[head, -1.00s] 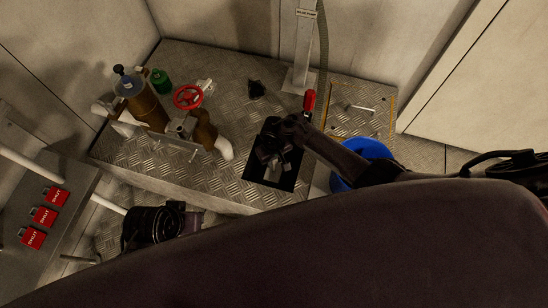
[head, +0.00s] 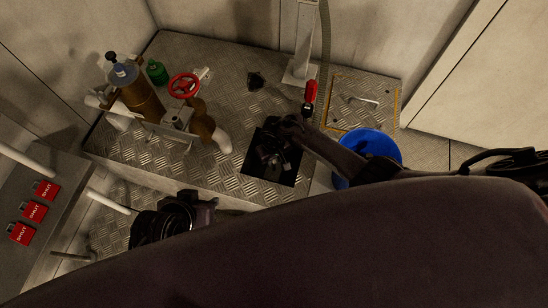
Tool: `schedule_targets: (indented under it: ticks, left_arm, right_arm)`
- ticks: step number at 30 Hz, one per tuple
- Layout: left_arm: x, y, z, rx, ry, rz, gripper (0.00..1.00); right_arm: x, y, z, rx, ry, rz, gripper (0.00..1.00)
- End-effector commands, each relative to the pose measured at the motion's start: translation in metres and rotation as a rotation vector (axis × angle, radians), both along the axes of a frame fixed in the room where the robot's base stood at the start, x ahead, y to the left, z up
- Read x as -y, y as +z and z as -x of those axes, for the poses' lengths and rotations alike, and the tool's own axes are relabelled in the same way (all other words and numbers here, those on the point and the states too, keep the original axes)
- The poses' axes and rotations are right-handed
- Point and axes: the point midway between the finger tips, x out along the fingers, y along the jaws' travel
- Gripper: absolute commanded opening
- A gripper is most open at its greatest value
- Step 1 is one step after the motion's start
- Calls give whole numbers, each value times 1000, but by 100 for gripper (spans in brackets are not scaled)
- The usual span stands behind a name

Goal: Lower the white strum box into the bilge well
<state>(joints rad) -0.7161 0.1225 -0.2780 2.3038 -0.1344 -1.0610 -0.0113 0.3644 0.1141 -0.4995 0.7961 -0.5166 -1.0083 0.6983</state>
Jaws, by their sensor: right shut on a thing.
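The bilge well (head: 287,176) is a dark square opening in the chequered floor plate, near the middle of the head view. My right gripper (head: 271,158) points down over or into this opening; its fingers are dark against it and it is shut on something. The white strum box cannot be made out clearly; it is hidden by the gripper and the shadow. How deep the gripper is cannot be told. My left gripper (head: 178,218) is at the lower left, partly behind my own body, away from the well; its fingers do not show clearly.
A brown pump with pipes and a red handwheel (head: 184,85) stands left of the well. A blue bucket (head: 378,147) is right of it, beside my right forearm. A red-handled lever (head: 310,92) and a yellow-edged hatch (head: 343,88) lie behind. Red SHUT tags (head: 35,211) are far left.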

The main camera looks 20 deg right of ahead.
Motion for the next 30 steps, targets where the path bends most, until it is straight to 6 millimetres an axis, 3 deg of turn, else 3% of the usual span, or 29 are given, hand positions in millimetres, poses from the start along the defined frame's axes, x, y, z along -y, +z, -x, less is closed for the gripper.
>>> schedule_targets:
  ticks: [27, 28, 30]
  left_arm:
    - [0, -14, 0, -1, 0, 0, 36]
    - [0, -13, 0, -1, 0, 0, 36]
    - [0, -12, 0, -1, 0, 0, 36]
  right_arm:
    - [0, -16, 0, 1, 1, -1, 0]
    - [0, -15, -1, 1, 1, -1, 29]
    - [0, -15, 0, 1, 1, -1, 38]
